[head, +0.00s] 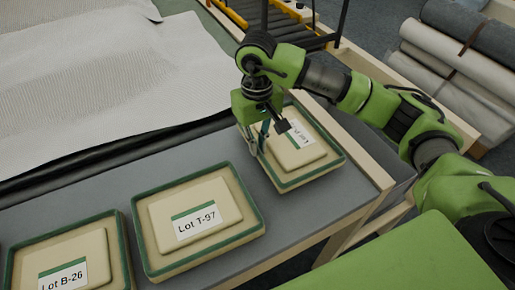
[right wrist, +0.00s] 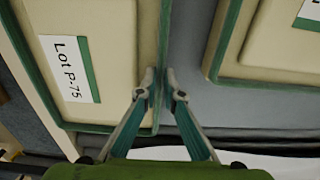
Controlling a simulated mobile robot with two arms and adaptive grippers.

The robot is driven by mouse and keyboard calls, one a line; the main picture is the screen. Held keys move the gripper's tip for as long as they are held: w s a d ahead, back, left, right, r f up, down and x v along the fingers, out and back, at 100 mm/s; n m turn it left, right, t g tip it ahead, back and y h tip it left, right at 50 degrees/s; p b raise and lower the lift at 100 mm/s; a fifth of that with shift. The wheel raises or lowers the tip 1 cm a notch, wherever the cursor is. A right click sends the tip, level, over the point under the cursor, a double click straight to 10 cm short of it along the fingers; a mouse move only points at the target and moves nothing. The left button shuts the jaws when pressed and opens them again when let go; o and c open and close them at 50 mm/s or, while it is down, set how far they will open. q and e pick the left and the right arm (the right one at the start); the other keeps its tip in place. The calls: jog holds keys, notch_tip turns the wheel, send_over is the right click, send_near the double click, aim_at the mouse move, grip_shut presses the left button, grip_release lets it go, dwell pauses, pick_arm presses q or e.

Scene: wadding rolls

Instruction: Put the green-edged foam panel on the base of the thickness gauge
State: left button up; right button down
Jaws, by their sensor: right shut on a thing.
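My right gripper (head: 258,148) is shut on the green edge of a cream foam panel (head: 322,154) labelled Lot P-75. In the right wrist view, the fingertips (right wrist: 159,82) pinch the green edge of this panel (right wrist: 115,30) from both sides. The panel is at the right end of the grey table; I cannot tell whether it is lifted. Two similar green-edged panels lie to its left: Lot T-97 (head: 155,246) and Lot B-26 (head: 115,272), which is cut by the picture edge. I do not see the thickness gauge. My left gripper is not in view.
A white textured sheet (head: 90,70) covers the surface behind the panels. The grey table (head: 300,215) has a wooden edge (head: 365,205) on the right. A roller conveyor (head: 275,15) stands at the back, and large wadding rolls (head: 455,65) lie at the far right.

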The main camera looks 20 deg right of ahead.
notch_tip(320, 180, down, 2)
jog(key=shift+f+p, duration=0.1)
jog(key=shift+p, duration=0.45)
jog(key=shift+f, duration=0.25)
jog(key=shift+f, duration=0.2)
jog(key=c, duration=2.2)
grip_release()
